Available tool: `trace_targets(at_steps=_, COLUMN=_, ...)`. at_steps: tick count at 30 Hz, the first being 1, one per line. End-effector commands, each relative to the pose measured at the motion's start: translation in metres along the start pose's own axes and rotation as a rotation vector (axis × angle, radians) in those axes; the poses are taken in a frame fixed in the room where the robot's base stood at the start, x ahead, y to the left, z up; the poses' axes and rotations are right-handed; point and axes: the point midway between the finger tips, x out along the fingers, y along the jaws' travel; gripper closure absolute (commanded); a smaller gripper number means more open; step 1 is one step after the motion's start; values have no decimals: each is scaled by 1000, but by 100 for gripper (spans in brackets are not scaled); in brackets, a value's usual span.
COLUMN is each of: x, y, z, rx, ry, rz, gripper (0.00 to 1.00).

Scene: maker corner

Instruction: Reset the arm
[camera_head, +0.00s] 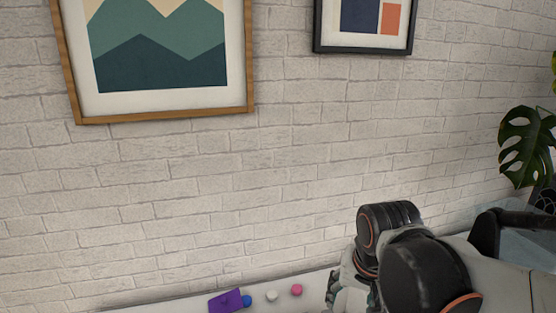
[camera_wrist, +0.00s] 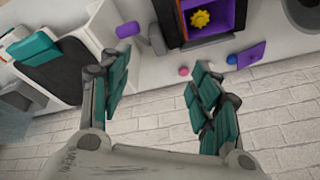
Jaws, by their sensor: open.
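My arm shows at the lower right of the head view, in front of the brick wall. My gripper (camera_wrist: 158,100) shows in the wrist view with its two teal-padded fingers spread wide apart. Nothing is between the fingers. In the head view the gripper (camera_head: 345,292) is only partly seen beside my dark arm joints, low at the picture's edge.
A purple piece (camera_head: 226,301), a blue ball (camera_head: 247,300), a white one (camera_head: 272,295) and a pink one (camera_head: 297,290) lie on the white surface by the wall. The wrist view shows a purple-lined box (camera_wrist: 212,32) holding a yellow gear (camera_wrist: 200,19). A plant (camera_head: 527,145) stands right.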

Motion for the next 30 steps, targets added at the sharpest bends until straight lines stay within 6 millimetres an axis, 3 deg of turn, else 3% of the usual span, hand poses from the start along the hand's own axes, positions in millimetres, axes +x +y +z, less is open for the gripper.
trace_targets(at_steps=7, x=-29, y=34, z=27, rx=-128, ry=134, rz=-34, gripper=43)
trace_targets(at_steps=15, x=-42, y=60, z=51, rx=-247, ry=261, rz=-36, gripper=43)
trace_targets(at_steps=30, x=-44, y=66, z=57, rx=-287, ry=301, rz=-31, gripper=43)
